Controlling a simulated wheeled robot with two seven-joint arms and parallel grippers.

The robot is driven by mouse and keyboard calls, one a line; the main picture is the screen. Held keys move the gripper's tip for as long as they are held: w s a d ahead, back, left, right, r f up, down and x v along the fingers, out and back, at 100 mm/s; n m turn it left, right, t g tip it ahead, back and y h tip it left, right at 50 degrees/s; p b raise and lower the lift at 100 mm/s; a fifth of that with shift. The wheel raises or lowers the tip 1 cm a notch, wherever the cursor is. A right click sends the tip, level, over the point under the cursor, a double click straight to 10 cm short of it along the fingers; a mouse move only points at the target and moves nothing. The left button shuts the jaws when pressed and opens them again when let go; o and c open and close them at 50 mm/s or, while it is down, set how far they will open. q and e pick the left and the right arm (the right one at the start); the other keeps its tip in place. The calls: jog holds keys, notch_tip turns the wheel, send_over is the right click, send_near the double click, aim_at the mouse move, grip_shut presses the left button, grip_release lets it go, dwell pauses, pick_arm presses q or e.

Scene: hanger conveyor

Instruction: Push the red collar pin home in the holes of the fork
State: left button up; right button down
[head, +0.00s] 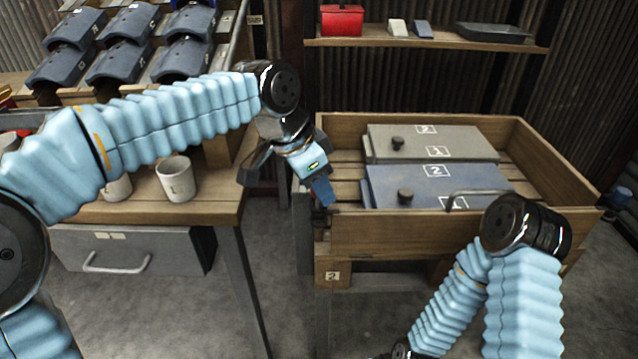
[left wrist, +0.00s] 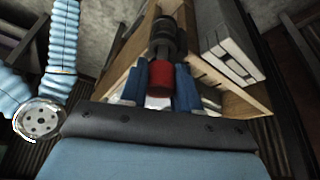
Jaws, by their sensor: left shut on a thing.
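My left gripper (head: 322,197) points down at the front left corner of the wooden crate. In the left wrist view its two blue fingers (left wrist: 171,84) are shut on the red collar pin (left wrist: 172,77), with the red part between them. A dark, round, stepped piece (left wrist: 164,38) lies in line just beyond the red part; I cannot tell whether it belongs to the pin or the fork. In the head view the gripper hides the pin. I cannot make out the fork's holes or how deep the pin sits. My right gripper is out of view.
The wooden crate (head: 420,232) holds a grey panel (head: 470,140) and a blue panel (head: 480,180) with dark knobs. A bench with a white mug (head: 177,180) stands left. A shelf (head: 410,43) with a red box (head: 341,20) is behind. My right arm crosses the crate's front right.

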pick_arm(q)
jog(key=shift+f+b, duration=0.4)
jog(key=shift+f, duration=0.2)
dwell(0.5)
jog(key=shift+s+f, duration=0.15)
jog(key=shift+f, duration=0.1)
dwell(1.2)
jog(key=o, duration=1.1)
jog(key=shift+c, duration=0.2)
jog(key=p+v, duration=0.2)
jog(key=v, duration=1.2)
jog(key=shift+r, duration=0.25)
jog(key=shift+d, duration=0.1)
